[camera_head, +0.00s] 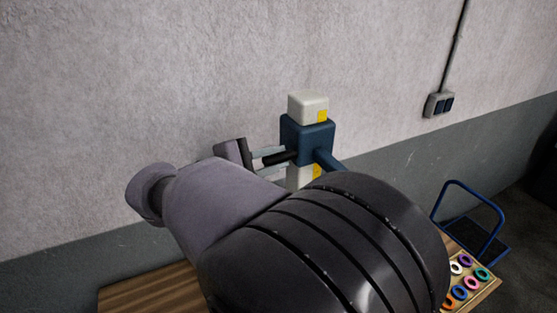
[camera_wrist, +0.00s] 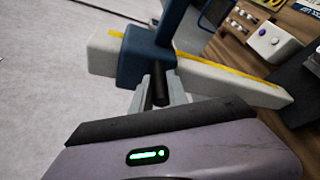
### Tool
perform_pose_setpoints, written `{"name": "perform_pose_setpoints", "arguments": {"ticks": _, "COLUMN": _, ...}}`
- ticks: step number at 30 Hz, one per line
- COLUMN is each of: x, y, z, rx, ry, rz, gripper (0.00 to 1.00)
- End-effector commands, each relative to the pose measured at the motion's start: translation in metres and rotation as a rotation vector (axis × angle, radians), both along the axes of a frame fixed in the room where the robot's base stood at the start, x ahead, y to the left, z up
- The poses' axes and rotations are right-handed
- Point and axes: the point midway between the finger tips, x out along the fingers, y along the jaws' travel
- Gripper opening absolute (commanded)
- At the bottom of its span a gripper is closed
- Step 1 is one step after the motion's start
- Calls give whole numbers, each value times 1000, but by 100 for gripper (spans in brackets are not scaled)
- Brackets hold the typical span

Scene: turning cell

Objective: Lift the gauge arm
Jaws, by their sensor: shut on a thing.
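The gauge arm is a blue block (camera_head: 305,140) on a white upright column (camera_head: 308,103) with a yellow scale strip. A blue bar (camera_head: 329,161) runs from the block towards the lower right. White column shows above and below the block. In the wrist view, the blue block (camera_wrist: 143,58) sits near one end of the white column (camera_wrist: 232,86), and a black handle (camera_wrist: 159,84) sticks out of it towards me. My gripper (camera_head: 277,157) is shut on this handle, with one finger on each side. My own arm hides the column's foot in the head view.
A wooden table (camera_head: 150,290) lies below. A tray of coloured rings (camera_head: 462,283) is at the lower right, with a blue-handled trolley (camera_head: 468,190) behind. The wall with a switch box (camera_head: 439,104) stands behind. A white box with knobs (camera_wrist: 272,42) is beyond the column.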

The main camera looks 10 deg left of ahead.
Motion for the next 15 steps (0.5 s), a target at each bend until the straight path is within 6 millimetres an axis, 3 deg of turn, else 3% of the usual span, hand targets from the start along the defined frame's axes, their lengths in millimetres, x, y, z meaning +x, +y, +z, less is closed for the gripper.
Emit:
{"name": "perform_pose_setpoints", "arguments": {"ticks": 1, "x": 0, "y": 0, "z": 14, "rx": 2, "ry": -3, "rz": 1, "gripper": 0}}
{"name": "perform_pose_setpoints", "arguments": {"ticks": 4, "x": 0, "y": 0, "z": 24, "rx": 2, "ry": -3, "rz": 1, "gripper": 0}}
{"name": "perform_pose_setpoints", "arguments": {"ticks": 15, "x": 0, "y": 1, "z": 33, "rx": 1, "ry": -4, "rz": 2, "gripper": 0}}
